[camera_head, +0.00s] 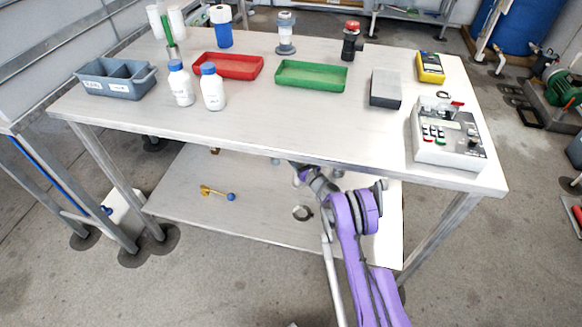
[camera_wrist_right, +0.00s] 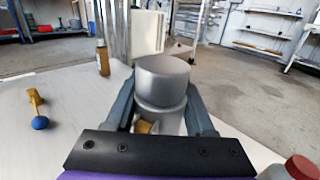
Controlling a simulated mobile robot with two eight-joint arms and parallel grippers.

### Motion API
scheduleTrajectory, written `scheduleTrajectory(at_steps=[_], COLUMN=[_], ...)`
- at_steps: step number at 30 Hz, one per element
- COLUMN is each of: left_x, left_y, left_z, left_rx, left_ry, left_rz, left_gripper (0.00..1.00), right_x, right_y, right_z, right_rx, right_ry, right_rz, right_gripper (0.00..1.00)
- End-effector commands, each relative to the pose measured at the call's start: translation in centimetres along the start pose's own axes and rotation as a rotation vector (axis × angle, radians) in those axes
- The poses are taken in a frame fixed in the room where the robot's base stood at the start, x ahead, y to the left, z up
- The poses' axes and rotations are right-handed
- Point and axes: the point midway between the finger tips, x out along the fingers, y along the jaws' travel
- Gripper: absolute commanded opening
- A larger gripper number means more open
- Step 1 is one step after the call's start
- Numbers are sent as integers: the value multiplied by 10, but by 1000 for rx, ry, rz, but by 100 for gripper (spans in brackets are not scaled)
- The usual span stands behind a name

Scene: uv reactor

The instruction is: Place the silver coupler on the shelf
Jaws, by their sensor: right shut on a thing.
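The silver coupler (camera_wrist_right: 163,80) is a short grey cylinder in the right wrist view. My right gripper (camera_wrist_right: 162,100) is shut on it, with one dark finger on each side. The lower shelf (camera_head: 260,210) of the table is pale and flat; it also shows in the right wrist view (camera_wrist_right: 65,115). In the head view my right arm reaches in under the tabletop, above this shelf, and the tabletop's front edge hides the held coupler. I cannot tell whether the coupler touches the shelf. My left gripper is in neither view.
A yellow piece with a blue ball (camera_head: 212,191) lies on the shelf's left part. A ring (camera_head: 302,213) lies near its front edge. A brown bottle (camera_wrist_right: 103,58) stands farther back. A red-capped item (camera_wrist_right: 302,168) is close at lower right. The tabletop (camera_head: 190,125) overhangs the shelf.

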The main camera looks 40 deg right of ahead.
Motion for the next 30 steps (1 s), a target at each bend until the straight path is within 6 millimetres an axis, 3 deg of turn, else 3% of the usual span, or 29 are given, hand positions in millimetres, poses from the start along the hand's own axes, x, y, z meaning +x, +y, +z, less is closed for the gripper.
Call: scheduleTrajectory(at_steps=[10,22,23,27,30], left_x=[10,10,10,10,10], left_y=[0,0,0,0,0], left_z=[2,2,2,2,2], left_rx=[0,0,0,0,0], left_ry=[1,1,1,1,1], left_rz=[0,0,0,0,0], left_gripper=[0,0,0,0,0], right_x=[-5,-6,-6,-6,-6], right_y=[-1,-1,-1,-1,-1], right_z=[-41,-46,-46,-46,-46], right_rx=[1,1,0,0,0], right_ry=[0,0,0,0,0], right_rz=[-10,-10,-11,-11,-11], right_gripper=[0,0,59,84,84])
